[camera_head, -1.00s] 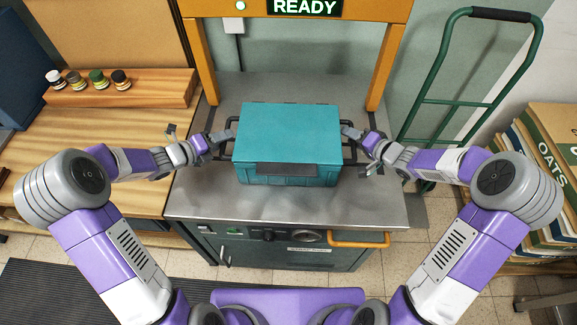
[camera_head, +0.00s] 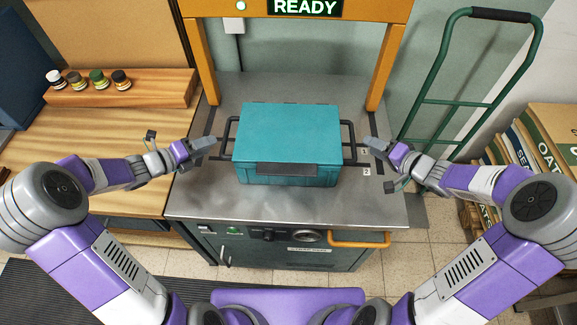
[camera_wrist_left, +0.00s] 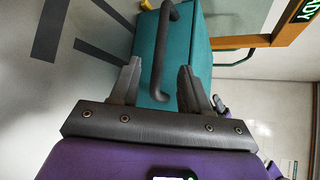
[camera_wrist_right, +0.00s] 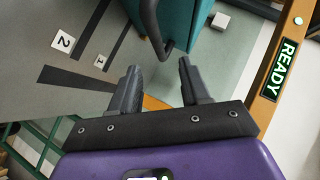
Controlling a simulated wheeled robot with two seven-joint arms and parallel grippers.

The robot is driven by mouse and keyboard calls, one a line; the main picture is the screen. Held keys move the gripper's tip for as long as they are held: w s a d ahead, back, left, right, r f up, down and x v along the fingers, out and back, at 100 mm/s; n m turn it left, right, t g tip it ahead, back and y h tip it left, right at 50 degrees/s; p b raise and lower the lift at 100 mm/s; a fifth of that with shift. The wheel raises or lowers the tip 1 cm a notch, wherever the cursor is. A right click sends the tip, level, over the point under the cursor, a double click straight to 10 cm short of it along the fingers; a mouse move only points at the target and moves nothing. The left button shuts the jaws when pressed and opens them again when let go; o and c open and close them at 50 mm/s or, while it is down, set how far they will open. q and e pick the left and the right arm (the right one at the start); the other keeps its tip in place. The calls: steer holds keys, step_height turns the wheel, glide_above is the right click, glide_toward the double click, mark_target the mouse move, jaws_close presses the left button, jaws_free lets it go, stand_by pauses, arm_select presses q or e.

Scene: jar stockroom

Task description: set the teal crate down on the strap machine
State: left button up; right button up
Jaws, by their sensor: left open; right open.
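The teal crate (camera_head: 288,133) rests on the metal top of the strap machine (camera_head: 215,200), under its orange arch, with its lid shut. It has a black bar handle on each side. My left gripper (camera_head: 212,143) is open and apart from the crate, left of the left handle (camera_head: 229,138). In the left wrist view that handle (camera_wrist_left: 158,60) stands beyond the open fingers (camera_wrist_left: 160,80). My right gripper (camera_head: 372,146) is open and apart, right of the right handle (camera_head: 349,140). In the right wrist view that handle (camera_wrist_right: 152,28) stands beyond the empty fingers (camera_wrist_right: 157,82).
A lit READY sign (camera_head: 304,7) hangs on the arch. A wooden bench (camera_head: 100,150) with a row of small jars is at left. A green hand truck (camera_head: 450,102) and stacked sacks (camera_head: 555,140) are at right. Dark marks and number tags (camera_head: 366,171) lie on the machine top.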

steer(key=shift+v, duration=1.6)
